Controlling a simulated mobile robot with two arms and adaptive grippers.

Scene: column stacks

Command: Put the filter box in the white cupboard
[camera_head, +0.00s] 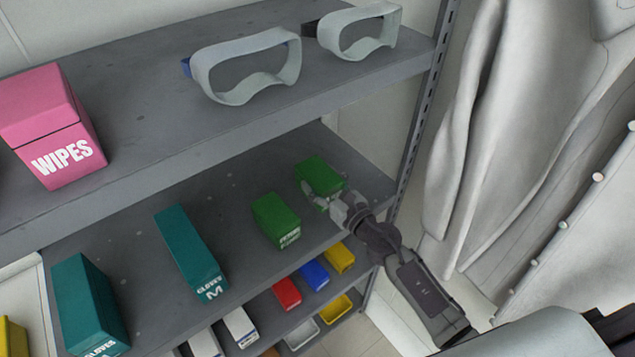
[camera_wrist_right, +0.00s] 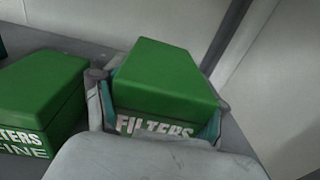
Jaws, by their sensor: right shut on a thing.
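A green filter box (camera_head: 319,174) stands at the right end of the middle grey shelf in the head view. My right gripper (camera_head: 329,199) is shut on this box from the front. In the right wrist view the box (camera_wrist_right: 165,82) sits between the two fingers of my right gripper (camera_wrist_right: 155,115), and its "FILTERS" label is partly hidden by the gripper. A second green filter box (camera_head: 275,220) stands to its left, apart from it; it also shows in the right wrist view (camera_wrist_right: 45,90). The white cupboard and my left gripper are not in view.
Teal glove boxes (camera_head: 190,250) stand further left on the middle shelf (camera_head: 235,190). The upper shelf (camera_head: 150,75) holds a pink wipes box (camera_head: 52,125) and goggles (camera_head: 247,65). A rack upright (camera_head: 418,110) and white coats (camera_head: 545,130) are right. Small coloured bins (camera_head: 315,275) are below.

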